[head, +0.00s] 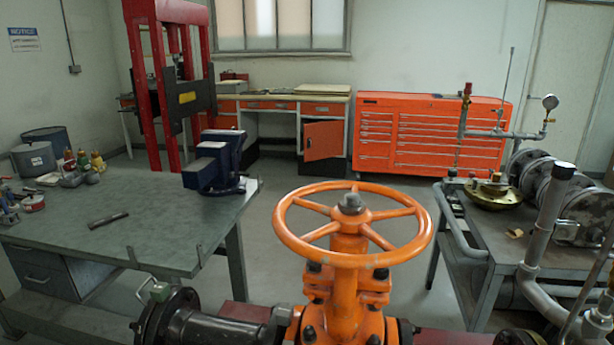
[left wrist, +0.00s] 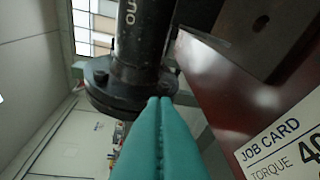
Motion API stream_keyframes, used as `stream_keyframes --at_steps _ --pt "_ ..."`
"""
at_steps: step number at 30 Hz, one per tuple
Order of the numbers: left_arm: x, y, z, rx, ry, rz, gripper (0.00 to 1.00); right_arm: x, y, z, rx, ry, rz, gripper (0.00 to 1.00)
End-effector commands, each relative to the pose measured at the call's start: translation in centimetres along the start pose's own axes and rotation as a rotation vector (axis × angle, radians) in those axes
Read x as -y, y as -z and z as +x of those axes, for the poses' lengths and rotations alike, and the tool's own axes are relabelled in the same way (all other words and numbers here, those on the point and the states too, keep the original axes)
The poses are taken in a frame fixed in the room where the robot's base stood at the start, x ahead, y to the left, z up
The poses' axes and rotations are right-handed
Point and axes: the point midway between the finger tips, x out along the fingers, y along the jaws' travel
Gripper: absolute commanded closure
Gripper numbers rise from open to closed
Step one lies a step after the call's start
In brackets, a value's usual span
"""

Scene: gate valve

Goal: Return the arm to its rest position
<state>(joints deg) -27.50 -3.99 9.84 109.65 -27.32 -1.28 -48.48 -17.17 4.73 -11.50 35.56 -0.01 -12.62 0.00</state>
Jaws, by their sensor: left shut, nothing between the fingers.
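The orange gate valve handwheel (head: 352,222) stands upright in the middle of the head view, on an orange valve body (head: 345,300). Neither of my grippers shows in the head view. In the left wrist view my left gripper (left wrist: 158,102) shows as two teal fingers pressed together, shut and empty. Beyond the fingertips is a dark flanged pipe (left wrist: 140,50). I cannot tell whether the fingers touch it. My right gripper is in neither view.
A grey workbench (head: 150,235) with a blue vise (head: 217,160) is at left. A cart (head: 480,240) with pipes and a gauge (head: 550,102) is at right. A dark flanged pipe (head: 215,325) runs left of the valve. A job card (left wrist: 285,150) is close in the left wrist view.

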Motion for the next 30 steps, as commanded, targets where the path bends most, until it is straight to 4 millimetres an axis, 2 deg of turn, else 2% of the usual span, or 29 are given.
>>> stream_keyframes --at_steps 5,9,12,18,27,28,30 --pt "0.4 -0.3 -1.9 -0.168 0.241 -0.364 1.00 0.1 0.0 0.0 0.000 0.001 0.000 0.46" --pt "1.7 -1.6 -5.0 -0.308 0.443 -0.605 1.00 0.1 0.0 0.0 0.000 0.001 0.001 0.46" --pt "2.4 -2.5 -7.2 -0.390 0.554 -0.710 1.00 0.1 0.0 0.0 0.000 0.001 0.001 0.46" --pt "3.1 -3.9 -11.2 -0.523 0.719 -0.835 1.00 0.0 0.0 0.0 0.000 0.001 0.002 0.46" --pt "3.2 -5.5 -17.0 -0.698 0.912 -0.922 1.00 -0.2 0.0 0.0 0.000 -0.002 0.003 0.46" --pt "3.5 -5.5 -17.3 -0.714 0.924 -0.924 1.00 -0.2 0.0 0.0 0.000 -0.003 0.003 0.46" --pt "5.3 -5.2 -16.4 -0.720 0.926 -0.919 1.00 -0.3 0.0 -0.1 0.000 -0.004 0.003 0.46"
